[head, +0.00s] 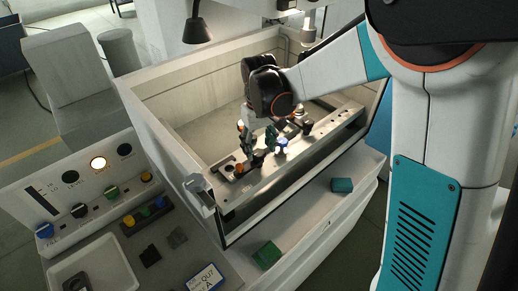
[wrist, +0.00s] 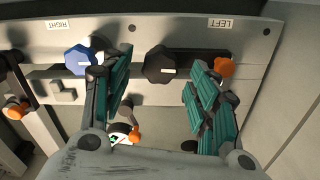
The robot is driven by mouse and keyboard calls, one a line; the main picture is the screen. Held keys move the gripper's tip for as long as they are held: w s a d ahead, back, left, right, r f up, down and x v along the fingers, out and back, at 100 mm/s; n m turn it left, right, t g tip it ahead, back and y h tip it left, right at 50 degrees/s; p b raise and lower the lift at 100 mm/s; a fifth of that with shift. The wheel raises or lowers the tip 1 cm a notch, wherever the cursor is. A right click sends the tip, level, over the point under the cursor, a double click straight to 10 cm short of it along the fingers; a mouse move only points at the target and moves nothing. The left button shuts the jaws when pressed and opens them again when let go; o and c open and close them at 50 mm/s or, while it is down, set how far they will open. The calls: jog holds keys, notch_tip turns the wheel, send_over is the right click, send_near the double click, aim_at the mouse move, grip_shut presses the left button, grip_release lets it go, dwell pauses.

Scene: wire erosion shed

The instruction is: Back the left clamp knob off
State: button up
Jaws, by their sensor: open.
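A dark, many-sided knob (wrist: 158,64) with a white mark sits on the pale rail, between my fingers in the wrist view. A black bar runs from it toward an orange knob (wrist: 224,67) below the LEFT label (wrist: 222,24). A blue knob (wrist: 78,60) with a white mark sits near the RIGHT label (wrist: 58,25), partly hidden by a finger; it also shows in the head view (head: 282,146). My gripper (wrist: 162,98) is open, with teal pads on both sides of the dark knob. In the head view my gripper (head: 259,143) is over the rail; contact cannot be told.
The rail (head: 228,191) lies along the front of a walled tank (head: 141,102). A control panel (head: 85,192) stands at the left, above a white tray (head: 86,270). Green blocks (head: 342,185) (head: 267,254) lie on the front ledge. A dark lamp (head: 197,30) hangs over the tank.

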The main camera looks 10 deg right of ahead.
aim_at(261, 154)
notch_tip(261, 154, up, 10)
jog(key=shift+r, duration=0.2)
jog(key=shift+s, duration=0.1)
dwell(0.4)
jog(key=s+d+f+m+t+b, duration=0.2)
jog(key=s+d, duration=0.4)
jog(key=s, duration=0.4)
jog(key=s+d+f+m+t+b, duration=0.2)
jog(key=s+d+t+b, duration=0.2)
jog(key=s, duration=0.7)
jog(key=shift+s+d+f+t, duration=0.25)
jog(key=shift+d+t, duration=0.35)
jog(key=shift+d, duration=0.45)
